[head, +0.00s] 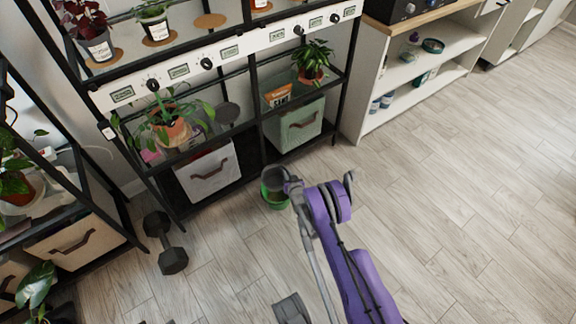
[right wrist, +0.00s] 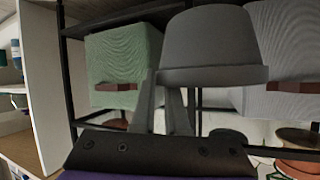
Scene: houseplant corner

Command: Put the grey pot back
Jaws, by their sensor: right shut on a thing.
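The grey pot (right wrist: 210,45) fills the upper middle of the right wrist view, close to the camera. My right gripper (right wrist: 172,98) is shut on it near the rim. In the head view my right gripper (head: 290,184) is in front of the shelf's lower level, with the grey pot (head: 274,178) at its tip. A dark round mat (head: 228,112) lies bare on the middle shelf, and a cork mat (head: 210,20) lies bare on the shelf above.
A green bucket (head: 276,200) shows just below the held pot. Bins (head: 208,170) and potted plants (head: 172,128) fill much of the black rack. A dumbbell (head: 166,243) lies on the floor at left. The floor at right is clear.

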